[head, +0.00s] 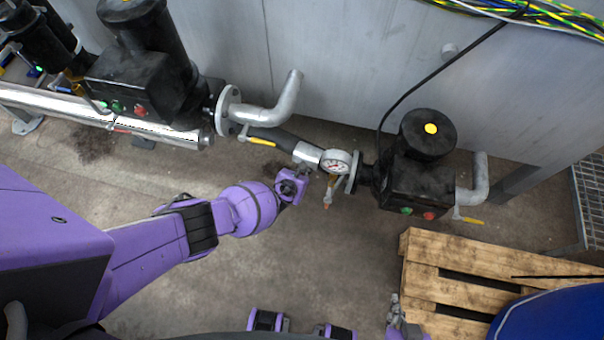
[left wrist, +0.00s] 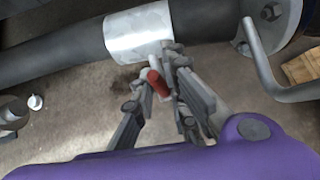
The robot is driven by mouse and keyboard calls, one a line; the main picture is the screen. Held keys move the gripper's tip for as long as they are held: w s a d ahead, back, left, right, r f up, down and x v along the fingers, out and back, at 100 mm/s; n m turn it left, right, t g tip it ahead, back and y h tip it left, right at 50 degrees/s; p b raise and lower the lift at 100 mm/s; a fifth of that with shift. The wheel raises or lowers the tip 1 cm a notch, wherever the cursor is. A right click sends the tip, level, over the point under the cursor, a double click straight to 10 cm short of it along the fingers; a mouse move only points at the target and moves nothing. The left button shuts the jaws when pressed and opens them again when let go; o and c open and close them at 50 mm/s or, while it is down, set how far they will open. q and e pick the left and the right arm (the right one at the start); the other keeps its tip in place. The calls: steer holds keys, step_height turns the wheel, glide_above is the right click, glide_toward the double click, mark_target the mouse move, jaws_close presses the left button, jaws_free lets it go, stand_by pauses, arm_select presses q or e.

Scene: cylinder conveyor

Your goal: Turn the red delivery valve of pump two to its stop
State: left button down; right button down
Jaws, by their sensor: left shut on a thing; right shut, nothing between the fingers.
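A red valve handle (left wrist: 158,83) shows in the left wrist view just below a pale metal sleeve on the dark pipe (left wrist: 60,56). My left gripper (left wrist: 160,78) is shut on this handle. A black pump (head: 417,178) with a yellow-capped motor stands right of the gauge. My right gripper (head: 393,308) is shut and empty at the bottom, beside the pallet.
Another black pump (head: 142,80) stands at the upper left, with a bent grey pipe (head: 275,112) beside it. A wooden pallet (head: 425,270) and a blue drum (head: 555,318) are at the lower right. Cables (head: 530,12) hang at the top right. Bare floor lies in the middle.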

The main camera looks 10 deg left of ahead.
arm_select(q)
steer(key=shift+a, duration=0.2)
steer(key=c, duration=1.7)
jaws_free()
steer(key=shift+d, duration=0.15)
steer(key=shift+c, duration=0.2)
steer(key=shift+s+r, duration=0.3)
steer(key=s+a, duration=0.2)
steer(key=s, duration=1)
steer(key=shift+a, duration=0.35)
steer(key=shift+r, duration=0.1)
